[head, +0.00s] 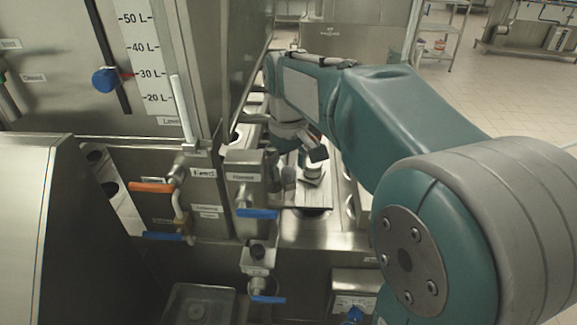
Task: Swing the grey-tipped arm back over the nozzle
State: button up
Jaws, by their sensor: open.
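My gripper (304,150) hangs down at the far end of my teal arm, over the filler's narrow working area. It is small and dark in this view; it is open, and I see nothing held between its fingers. A short pale cylindrical fitting (312,171) stands just below and beside it on a metal plate; I cannot tell whether they touch. I cannot clearly make out the grey-tipped arm or the nozzle. My wrist and forearm cover part of that area.
A steel tank with a litre scale (160,60) and blue knob (105,80) stands at left. Valves with an orange handle (151,187) and blue handles (258,213) crowd the front. Open tiled floor lies at the back right.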

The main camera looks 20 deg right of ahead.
jog(key=shift+a, duration=0.1)
grip_shut()
jog(key=shift+d+f, duration=0.1)
jog(key=shift+d, duration=0.1)
dwell(0.4)
jog(key=d+n, duration=0.2)
jog(key=n, duration=0.1)
jog(key=shift+w+d+f+n, duration=0.1)
jog(key=shift+w+d+n, duration=0.2)
jog(key=shift+d, duration=0.1)
jog(key=d+n, duration=0.1)
jog(key=w+d+n, duration=0.1)
jog(key=shift+n, duration=0.3)
jog(key=w+d+n, duration=0.2)
jog(key=n, duration=0.1)
jog(key=shift+d, duration=0.1)
jog(key=shift+w+d+n, duration=0.35)
jog(key=shift+w+n, duration=0.3)
jog(key=shift+n, duration=0.3)
jog(key=shift+w+d+n, duration=0.35)
jog(key=shift+w+n, duration=0.25)
jog(key=shift+n, duration=0.35)
